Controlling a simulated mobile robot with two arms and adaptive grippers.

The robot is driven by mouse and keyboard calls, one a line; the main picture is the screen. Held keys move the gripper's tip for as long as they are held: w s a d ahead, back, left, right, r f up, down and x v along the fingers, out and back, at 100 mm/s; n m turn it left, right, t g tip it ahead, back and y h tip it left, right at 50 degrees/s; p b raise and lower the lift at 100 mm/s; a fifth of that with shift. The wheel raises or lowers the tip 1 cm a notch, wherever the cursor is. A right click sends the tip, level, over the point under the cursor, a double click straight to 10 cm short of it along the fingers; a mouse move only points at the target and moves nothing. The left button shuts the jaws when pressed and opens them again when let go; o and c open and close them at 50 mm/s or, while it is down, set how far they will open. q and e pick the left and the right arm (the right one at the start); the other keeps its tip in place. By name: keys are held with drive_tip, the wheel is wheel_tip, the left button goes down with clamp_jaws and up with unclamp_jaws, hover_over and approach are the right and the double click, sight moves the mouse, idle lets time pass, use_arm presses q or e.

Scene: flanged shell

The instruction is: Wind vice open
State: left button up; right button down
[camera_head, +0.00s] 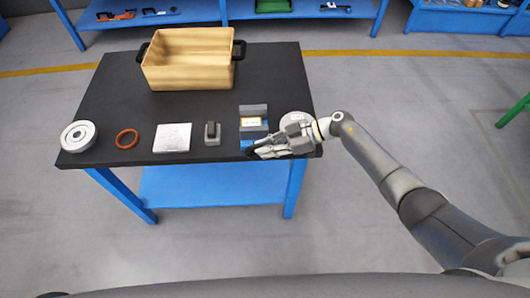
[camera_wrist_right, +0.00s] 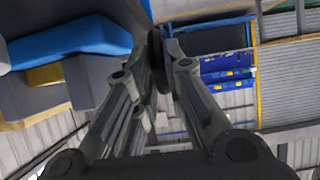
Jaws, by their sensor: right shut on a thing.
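The vice (camera_head: 253,110) stands near the front edge of the dark table, right of centre. It has grey jaws, a blue body and a yellowish block showing between the jaws. Its blue body also fills the upper left of the right wrist view (camera_wrist_right: 75,42). My right gripper (camera_head: 256,152) is at the vice's front, by the table edge. In the right wrist view its fingers (camera_wrist_right: 165,60) are closed on a dark, thin, rounded part, which looks like the vice handle. The fingers hide much of this handle. My left gripper is out of view.
A flanged pale disc (camera_head: 78,136), an orange ring (camera_head: 127,138), a light square plate (camera_head: 172,138) and a small grey block (camera_head: 212,132) lie left of the vice. A round pale part (camera_head: 296,119) sits behind my right gripper. A tan crate (camera_head: 189,60) stands at the back.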

drive_tip(key=shift+d+f+y+b, duration=0.2)
drive_tip(key=shift+f+y+b, duration=0.1)
drive_tip(key=shift+y+b, duration=0.75)
drive_tip(key=c, duration=1.5)
unclamp_jaws()
drive_tip(key=v, duration=1.2)
drive_tip(key=shift+r, duration=0.15)
drive_tip(key=shift+a, duration=0.15)
